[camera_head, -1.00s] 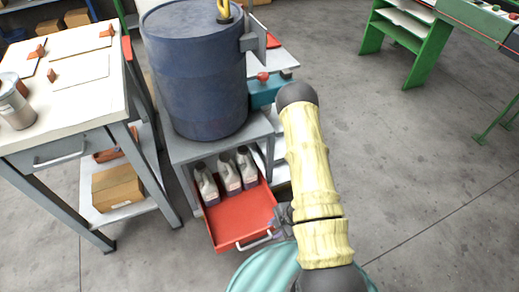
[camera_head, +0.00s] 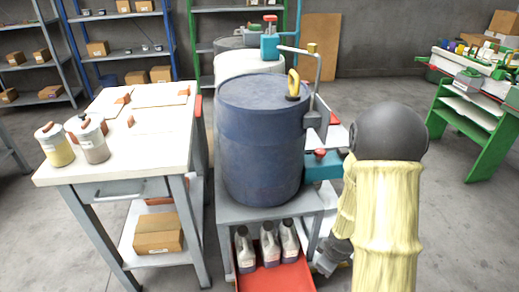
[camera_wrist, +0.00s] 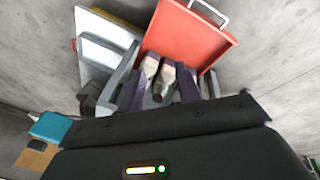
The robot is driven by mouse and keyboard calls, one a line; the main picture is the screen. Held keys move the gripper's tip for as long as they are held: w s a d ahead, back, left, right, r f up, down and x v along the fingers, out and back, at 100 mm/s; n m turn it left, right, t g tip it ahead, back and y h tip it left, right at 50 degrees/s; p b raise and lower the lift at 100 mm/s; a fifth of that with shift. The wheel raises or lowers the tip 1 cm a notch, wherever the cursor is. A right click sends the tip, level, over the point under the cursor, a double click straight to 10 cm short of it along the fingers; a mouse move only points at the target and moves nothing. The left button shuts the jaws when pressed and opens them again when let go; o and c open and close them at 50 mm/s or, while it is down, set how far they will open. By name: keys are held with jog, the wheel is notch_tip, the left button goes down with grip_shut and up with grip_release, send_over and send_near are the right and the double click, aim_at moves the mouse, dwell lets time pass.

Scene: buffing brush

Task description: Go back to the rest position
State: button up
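My arm reaches down the right side of the head view. Part of my gripper (camera_head: 332,258) shows low beside the cart, right of the pulled-out red drawer (camera_head: 275,281); its fingertips are not clear. The drawer also shows upside down in the wrist view (camera_wrist: 188,38), with its handle at the top. Several white-and-dark bottles (camera_head: 269,244) stand in it, also seen in the wrist view (camera_wrist: 167,78). Nothing is seen held, and my gripper is apart from the drawer handle.
A blue drum (camera_head: 262,140) stands on the grey cart above the drawer. A white-topped workbench (camera_head: 140,140) with two jars (camera_head: 90,140) is at left. A green bench (camera_head: 470,130) stands at far right. Grey floor (camera_head: 410,95) lies between the cart and the green bench.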

jog(key=s+a+r+m, duration=0.2)
jog(key=r+m, duration=0.1)
jog(key=r, duration=0.3)
jog(key=s+a+r+m+p, duration=0.1)
jog(key=s+r+m, duration=0.2)
jog(key=r+m, duration=0.15)
jog(key=s+a+r+m, duration=0.2)
jog(key=r, duration=0.4)
jog(key=w+p+v, duration=0.2)
jog(key=p+v, duration=0.8)
jog(key=p, duration=0.1)
jog(key=w+r+p+v, duration=0.1)
jog(key=w+p+v, duration=0.2)
jog(key=p+v, duration=0.8)
jog(key=w+r+p+v, duration=0.1)
jog(key=w+p+v, duration=0.1)
jog(key=p+v, duration=0.9)
jog(key=shift+w+d+r+p, duration=0.2)
jog(key=shift+w+d+p, duration=0.05)
jog(key=shift+d+p, duration=0.05)
jog(key=shift+w, duration=0.1)
